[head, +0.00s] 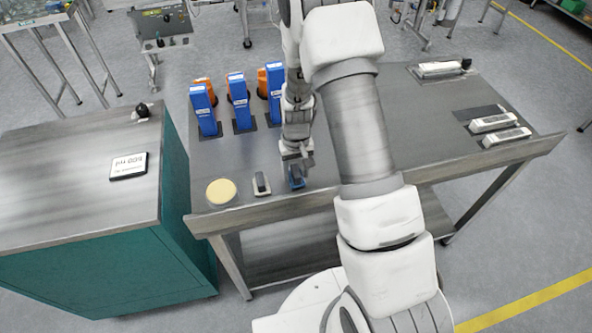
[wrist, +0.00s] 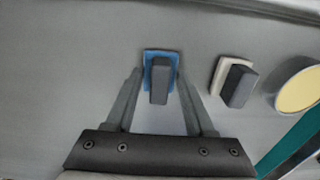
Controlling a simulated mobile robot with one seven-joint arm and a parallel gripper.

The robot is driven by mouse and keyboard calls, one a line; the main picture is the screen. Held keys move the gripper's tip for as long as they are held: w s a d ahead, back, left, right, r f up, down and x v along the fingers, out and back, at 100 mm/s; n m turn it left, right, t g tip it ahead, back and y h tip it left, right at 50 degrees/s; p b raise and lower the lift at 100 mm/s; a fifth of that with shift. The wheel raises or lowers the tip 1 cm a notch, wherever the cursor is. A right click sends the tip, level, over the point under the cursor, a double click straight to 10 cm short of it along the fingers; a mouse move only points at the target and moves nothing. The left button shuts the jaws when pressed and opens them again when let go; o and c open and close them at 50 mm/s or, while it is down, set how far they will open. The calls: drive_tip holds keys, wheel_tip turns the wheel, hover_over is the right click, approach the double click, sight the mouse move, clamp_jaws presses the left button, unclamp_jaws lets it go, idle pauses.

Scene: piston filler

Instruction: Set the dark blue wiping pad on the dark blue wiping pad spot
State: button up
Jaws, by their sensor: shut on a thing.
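The dark blue wiping pad (head: 297,181) is at the front edge area of the grey table, with a dark grey block-like handle on a blue base. In the wrist view the blue pad (wrist: 149,58) shows between the fingertips of my gripper (wrist: 158,80). My gripper (head: 296,162) points down and is shut on the pad's handle. I cannot tell whether the pad rests on the table or is held just above it. I cannot make out a separate dark blue spot; it may be hidden under the pad.
A cream pad with a dark handle (head: 261,184) and a round yellow-topped dish (head: 221,191) stand left of the blue pad. White items (head: 493,123) lie at right, beside a dark mat (head: 480,113). A teal cabinet (head: 175,180) stands left.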

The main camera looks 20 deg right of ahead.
drive_tip(key=shift+f, duration=0.2)
drive_tip(key=o, duration=1.3)
drive_tip(key=shift+r, duration=0.1)
drive_tip(key=shift+r, duration=0.1)
wheel_tip(320, 180, up, 12)
wheel_tip(320, 180, up, 15)
drive_tip(key=t, duration=0.3)
hover_over(296, 171)
drive_tip(key=s, duration=0.7)
drive_tip(key=s+r+t, duration=0.1)
drive_tip(key=s+r, duration=0.2)
drive_tip(key=s, duration=0.4)
drive_tip(key=s+r+t, duration=0.1)
drive_tip(key=s+r, duration=0.3)
drive_tip(key=s, duration=0.3)
drive_tip(key=shift+s+r+t+b, duration=0.15)
drive_tip(key=shift+r+t+b, duration=0.1)
drive_tip(key=shift+t+b, duration=0.05)
